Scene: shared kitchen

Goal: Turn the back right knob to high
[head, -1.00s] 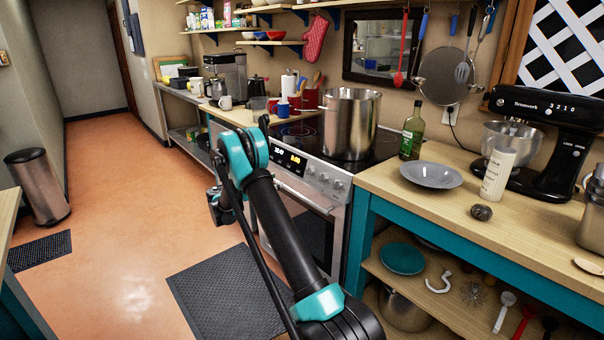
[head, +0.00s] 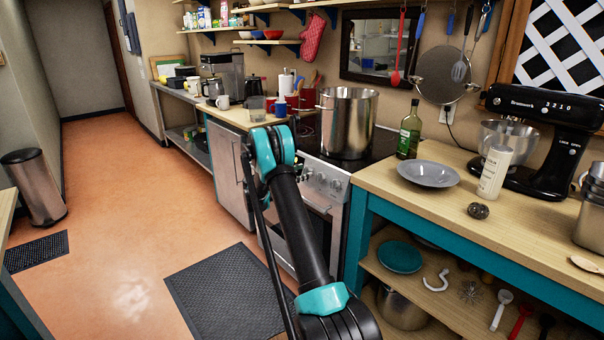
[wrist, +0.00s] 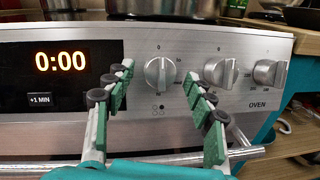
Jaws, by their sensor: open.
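The stove's control panel (wrist: 205,115) fills the wrist view. A round silver knob (wrist: 160,75) is near its middle, its grip bar about upright below a 0 mark. The small burner mark under it seems to have its upper right dot filled. My gripper (wrist: 158,77) is open, with one finger to the left of this knob and one to the right in the picture. I cannot tell whether either touches it. Two more knobs (wrist: 220,71) (wrist: 270,73) are to the right. In the head view my arm hides the gripper and part of the panel.
A display (wrist: 60,62) reading 0:00 is left of the knobs. The oven handle (wrist: 245,153) runs below the panel. A tall steel pot (head: 346,125) stands on the stove. A wooden counter (head: 440,205) is at the right; open floor (head: 130,200) is at the left.

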